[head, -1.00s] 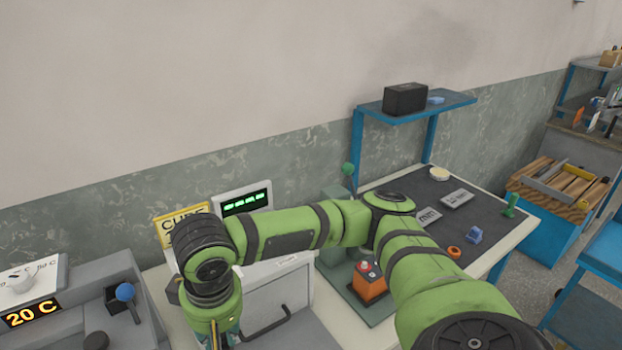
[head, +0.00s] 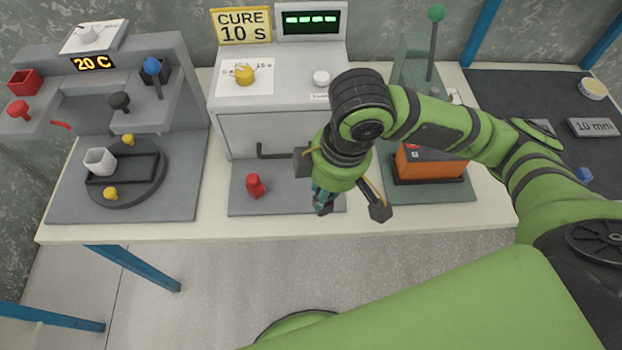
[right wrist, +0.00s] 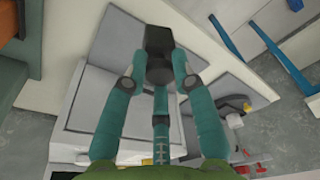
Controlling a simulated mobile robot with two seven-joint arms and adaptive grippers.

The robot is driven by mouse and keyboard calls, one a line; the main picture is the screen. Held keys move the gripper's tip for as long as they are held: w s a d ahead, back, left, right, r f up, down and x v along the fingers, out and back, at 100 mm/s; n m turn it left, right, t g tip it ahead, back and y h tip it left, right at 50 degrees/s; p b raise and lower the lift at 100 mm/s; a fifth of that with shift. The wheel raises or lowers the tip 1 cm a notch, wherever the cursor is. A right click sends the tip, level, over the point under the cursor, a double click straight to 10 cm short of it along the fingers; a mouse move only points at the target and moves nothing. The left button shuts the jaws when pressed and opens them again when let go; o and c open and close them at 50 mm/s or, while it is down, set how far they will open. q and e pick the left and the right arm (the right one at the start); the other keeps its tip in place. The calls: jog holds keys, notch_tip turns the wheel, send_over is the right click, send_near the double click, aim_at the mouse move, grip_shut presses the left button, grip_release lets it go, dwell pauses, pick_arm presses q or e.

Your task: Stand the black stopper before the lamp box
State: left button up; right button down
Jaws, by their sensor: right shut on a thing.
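My right gripper (head: 323,205) points down over the front right part of the grey pad before the lamp box (head: 275,110). In the right wrist view its teal fingers (right wrist: 158,75) are shut on a black piece (right wrist: 158,40), which appears to be the black stopper. In the head view only a dark bit of it shows at the fingertips; I cannot tell whether it touches the pad. The lamp box is grey, with dials and a dark handle, partly hidden by my right arm. A red stopper (head: 255,186) stands on the pad's left part. My left gripper is out of view.
The CURE 10 S sign (head: 241,26) and a green display (head: 310,20) are above the box. At left is a grey machine reading 20 C (head: 93,63), with black (head: 120,101) and blue (head: 152,66) knobs. An orange block (head: 432,164) lies right of the gripper.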

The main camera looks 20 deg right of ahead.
jog(key=shift+w+d+f+p, duration=0.2)
jog(key=shift+w+f+p, duration=0.5)
jog(key=shift+w+f, duration=4.25)
jog(key=shift+f, duration=0.1)
jog(key=c, duration=1)
grip_release()
notch_tip(320, 180, up, 12)
jog(key=s+d+b, duration=0.1)
jog(key=shift+d, duration=0.15)
